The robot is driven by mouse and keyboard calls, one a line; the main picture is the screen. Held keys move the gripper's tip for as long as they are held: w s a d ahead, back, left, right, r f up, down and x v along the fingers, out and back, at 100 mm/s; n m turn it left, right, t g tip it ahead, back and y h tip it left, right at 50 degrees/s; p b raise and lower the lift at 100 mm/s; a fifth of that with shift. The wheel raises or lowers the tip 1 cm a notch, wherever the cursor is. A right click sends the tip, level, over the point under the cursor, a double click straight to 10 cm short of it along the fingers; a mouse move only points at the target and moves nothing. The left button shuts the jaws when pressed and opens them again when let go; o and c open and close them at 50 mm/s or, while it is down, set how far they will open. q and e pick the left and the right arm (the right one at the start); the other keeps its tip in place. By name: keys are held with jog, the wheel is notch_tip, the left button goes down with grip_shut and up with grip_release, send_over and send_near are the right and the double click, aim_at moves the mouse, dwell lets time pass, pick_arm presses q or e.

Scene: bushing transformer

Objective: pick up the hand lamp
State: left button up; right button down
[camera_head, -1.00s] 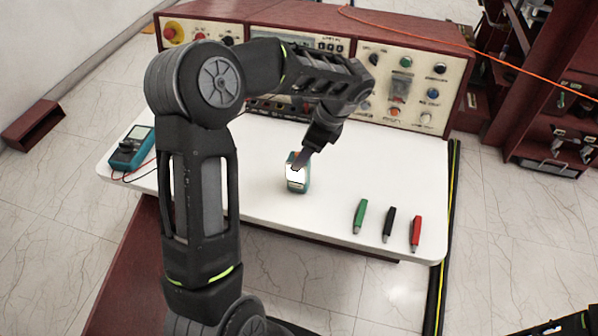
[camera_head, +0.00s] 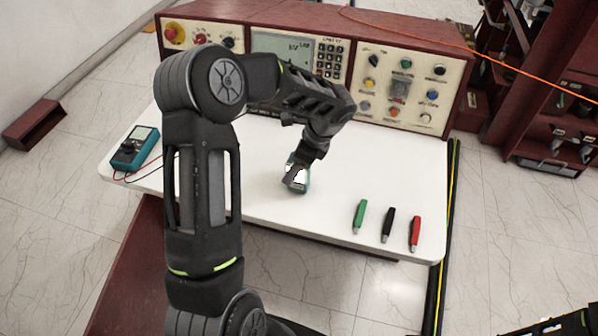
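The hand lamp (camera_head: 303,185) is a small teal thing with a bright white face, standing on the white worktop of the control desk near its middle. My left gripper (camera_head: 295,175) comes down over the lamp from above, its fingertips at the lamp's top and face. The fingers overlap the lamp in the picture, so I cannot tell whether they are open or closed on it. Part of the lamp's top is hidden behind them. My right gripper does not show clearly; only a dark piece of my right arm is at the bottom right corner.
A teal multimeter (camera_head: 135,148) with leads lies at the worktop's left. Green (camera_head: 359,216), black (camera_head: 387,225) and red (camera_head: 415,233) probes lie at the front right. The control panel (camera_head: 400,90) rises behind. The worktop (camera_head: 400,165) right of the lamp is clear.

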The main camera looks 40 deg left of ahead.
pick_arm(q)
jog(key=shift+c, duration=0.3)
grip_shut()
dwell(0.7)
